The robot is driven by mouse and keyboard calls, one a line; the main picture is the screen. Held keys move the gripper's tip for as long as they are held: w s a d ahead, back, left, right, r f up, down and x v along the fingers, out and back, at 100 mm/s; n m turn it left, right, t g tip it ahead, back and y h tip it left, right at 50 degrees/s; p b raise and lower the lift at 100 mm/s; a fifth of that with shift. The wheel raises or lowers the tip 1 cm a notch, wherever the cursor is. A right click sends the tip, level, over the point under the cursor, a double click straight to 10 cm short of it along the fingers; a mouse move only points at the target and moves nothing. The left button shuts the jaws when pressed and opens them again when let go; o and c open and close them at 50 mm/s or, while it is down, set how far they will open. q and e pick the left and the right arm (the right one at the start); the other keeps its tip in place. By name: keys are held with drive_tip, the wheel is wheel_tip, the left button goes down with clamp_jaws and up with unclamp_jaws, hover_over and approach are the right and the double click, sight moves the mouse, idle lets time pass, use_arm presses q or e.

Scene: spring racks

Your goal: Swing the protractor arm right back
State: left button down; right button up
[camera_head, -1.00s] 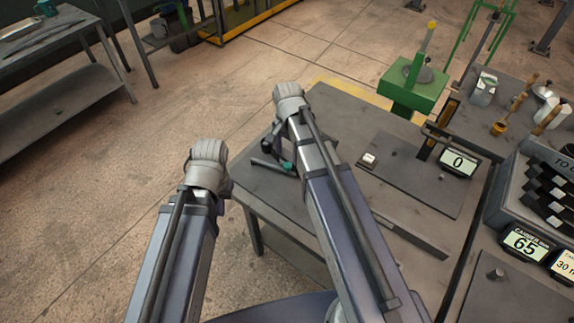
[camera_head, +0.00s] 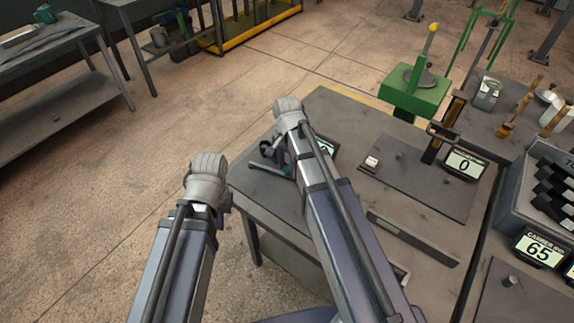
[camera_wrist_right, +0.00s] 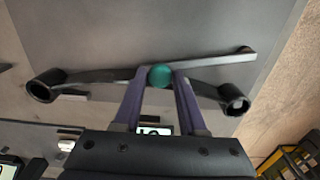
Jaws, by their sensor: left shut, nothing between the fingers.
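The protractor is a dark curved piece with an open ring at each end (camera_wrist_right: 45,84) and a straight bar (camera_wrist_right: 220,60) across it, lying on the grey bench. A round green knob (camera_wrist_right: 160,76) is on the bar. My right gripper (camera_wrist_right: 160,79) has a finger on each side of the knob, seemingly touching it. In the head view my right arm hides most of the protractor (camera_head: 264,167), and the right gripper (camera_head: 285,155) is partly hidden. My left gripper (camera_head: 227,204) is shut and empty, left of the bench edge, its fingers mostly hidden by the wrist.
A display (camera_head: 324,147) stands partly hidden behind my right arm. To the right are a dark plate (camera_head: 425,185), a display reading 0 (camera_head: 464,164) and a flat bar (camera_head: 412,238). A green stand (camera_head: 412,92) is beyond the bench. Open floor lies left.

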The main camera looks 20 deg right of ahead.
clamp_jaws()
idle(1.0)
